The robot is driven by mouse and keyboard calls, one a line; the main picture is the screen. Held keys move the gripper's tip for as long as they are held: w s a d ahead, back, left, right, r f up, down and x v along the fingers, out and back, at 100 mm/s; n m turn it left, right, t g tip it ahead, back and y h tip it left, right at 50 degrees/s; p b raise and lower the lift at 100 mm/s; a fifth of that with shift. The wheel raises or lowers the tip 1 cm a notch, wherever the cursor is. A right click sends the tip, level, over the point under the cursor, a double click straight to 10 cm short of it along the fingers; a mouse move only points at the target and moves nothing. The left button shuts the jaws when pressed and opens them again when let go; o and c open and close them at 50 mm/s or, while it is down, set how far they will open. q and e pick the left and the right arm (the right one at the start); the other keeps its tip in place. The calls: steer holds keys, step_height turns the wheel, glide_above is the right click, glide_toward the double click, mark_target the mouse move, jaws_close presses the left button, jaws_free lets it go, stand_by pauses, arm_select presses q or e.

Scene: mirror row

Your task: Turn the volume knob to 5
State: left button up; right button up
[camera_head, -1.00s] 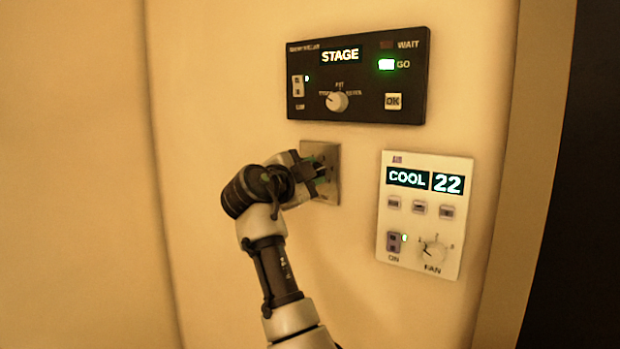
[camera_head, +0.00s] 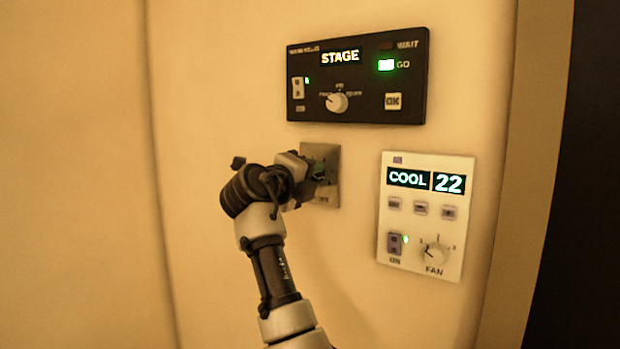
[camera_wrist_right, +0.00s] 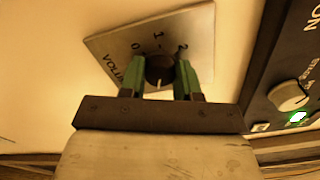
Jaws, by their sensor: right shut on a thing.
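The volume knob (camera_wrist_right: 159,69) is small, round and dark with a white pointer line. It sits on a grey metal plate (camera_head: 331,153) on the wall; the plate also shows in the right wrist view (camera_wrist_right: 198,30). The marks 0, 1 and 2 and part of the word VOLUME are readable there; the other marks are hidden by my gripper. The pointer line is on the knob's side toward my gripper, away from the 1. My right gripper (camera_head: 319,171) is shut on the knob, its green-lined fingers (camera_wrist_right: 160,77) on either side. My left gripper is out of view.
A black STAGE panel (camera_head: 412,75) with a selector knob (camera_head: 336,103) is just above the plate. A white COOL 22 panel (camera_head: 384,262) with a FAN knob (camera_head: 436,254) is to the lower right. The wall at the left is bare.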

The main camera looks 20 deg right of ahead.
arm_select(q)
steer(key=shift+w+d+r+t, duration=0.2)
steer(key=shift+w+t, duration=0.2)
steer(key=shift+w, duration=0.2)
arm_select(e)
steer(key=shift+m, duration=1.3)
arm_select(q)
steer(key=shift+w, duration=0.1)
arm_select(e)
steer(key=o, duration=0.9)
steer(key=shift+o, duration=0.2)
